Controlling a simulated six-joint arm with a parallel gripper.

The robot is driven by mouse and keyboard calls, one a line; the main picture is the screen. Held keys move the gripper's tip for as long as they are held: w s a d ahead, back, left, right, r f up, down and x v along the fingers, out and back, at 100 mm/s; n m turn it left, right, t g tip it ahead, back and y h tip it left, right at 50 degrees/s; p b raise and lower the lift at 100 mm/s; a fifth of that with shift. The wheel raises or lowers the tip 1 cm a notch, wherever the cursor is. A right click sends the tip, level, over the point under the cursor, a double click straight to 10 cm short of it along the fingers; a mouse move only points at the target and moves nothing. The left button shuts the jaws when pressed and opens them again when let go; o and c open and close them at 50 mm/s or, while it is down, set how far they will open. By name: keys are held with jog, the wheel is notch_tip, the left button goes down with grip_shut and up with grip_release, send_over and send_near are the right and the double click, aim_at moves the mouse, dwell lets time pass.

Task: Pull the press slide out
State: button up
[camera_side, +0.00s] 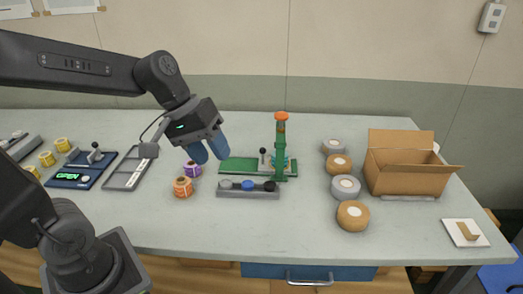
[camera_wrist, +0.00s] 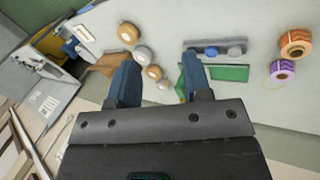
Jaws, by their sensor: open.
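The green press (camera_side: 281,148) stands mid-table, with an upright column and an orange top. Its flat green base (camera_side: 235,167) reaches left from the column. A lever with a round dark knob (camera_side: 264,155) stands on the base near the column; I cannot tell whether it belongs to the slide. Green parts of the press (camera_wrist: 229,73) show in the wrist view beside the right finger, which hides some of them. My gripper (camera_side: 208,150) is open and empty, its blue fingers above and left of the base. Its fingers also show in the wrist view (camera_wrist: 160,78).
A grey strip with several round buttons (camera_side: 248,194) lies in front of the press. Orange (camera_side: 183,187) and purple rolls (camera_side: 192,169) stand left of it. Several tape rolls (camera_side: 345,187) and an open cardboard box (camera_side: 408,170) are at right. The front table area is clear.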

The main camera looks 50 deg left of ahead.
jog(key=shift+o, duration=0.4)
jog(key=w+a+f+n+h, duration=0.3)
jog(key=w+a+n, duration=0.2)
jog(key=w+n, duration=0.2)
jog(key=w, duration=0.2)
jog(key=shift+w+t+h, duration=0.3)
jog(key=n+t, duration=0.8)
jog(key=n, duration=0.9)
send_near(262, 148)
jog(key=x, duration=0.9)
jog(key=shift+d, duration=0.15)
grip_shut()
